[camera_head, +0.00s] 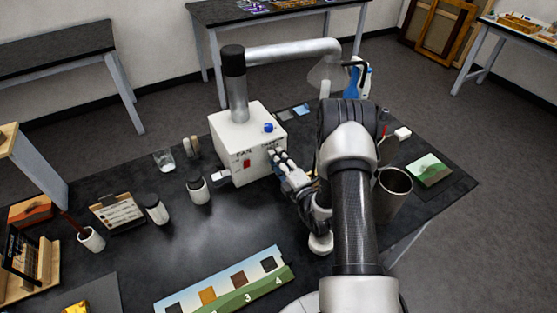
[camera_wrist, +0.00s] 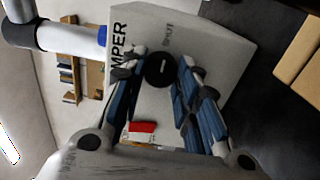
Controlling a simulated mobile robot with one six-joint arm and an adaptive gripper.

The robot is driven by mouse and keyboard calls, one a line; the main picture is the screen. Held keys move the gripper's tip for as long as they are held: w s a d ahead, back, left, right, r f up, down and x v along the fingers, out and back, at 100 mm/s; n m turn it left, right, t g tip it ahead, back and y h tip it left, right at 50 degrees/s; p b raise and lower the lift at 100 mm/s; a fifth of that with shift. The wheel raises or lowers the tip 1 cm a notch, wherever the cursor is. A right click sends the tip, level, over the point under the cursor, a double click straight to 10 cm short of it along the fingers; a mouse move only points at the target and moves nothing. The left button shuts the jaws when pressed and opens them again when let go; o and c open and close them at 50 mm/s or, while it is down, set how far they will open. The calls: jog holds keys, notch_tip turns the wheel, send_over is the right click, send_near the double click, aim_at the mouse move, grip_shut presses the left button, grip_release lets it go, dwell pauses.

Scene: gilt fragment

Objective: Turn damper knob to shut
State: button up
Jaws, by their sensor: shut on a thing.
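The white fume box (camera_head: 232,147) stands on the black table, with a grey duct rising from its top. In the wrist view, its face (camera_wrist: 210,45) carries the letters "MPER" and a smaller word too blurred to read surely. The round black damper knob (camera_wrist: 159,68) sits on that face. My gripper (camera_wrist: 157,75) has its fingers on either side of the knob and is shut on it. In the head view, my gripper (camera_head: 277,157) meets the box's right front face, and its fingers hide the knob. The knob's pointer direction cannot be made out.
A red switch (camera_head: 247,163) and a blue knob (camera_head: 269,127) are on the box. Dark-lidded jars (camera_head: 198,190) and a glass (camera_head: 164,160) stand to its left. A metal cup (camera_head: 391,193) stands right of my arm. A numbered swatch board (camera_head: 225,288) lies in front.

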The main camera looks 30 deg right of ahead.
dwell(0.4)
jog(key=o, duration=1.1)
jog(key=s, duration=1.2)
jog(key=shift+d, duration=0.2)
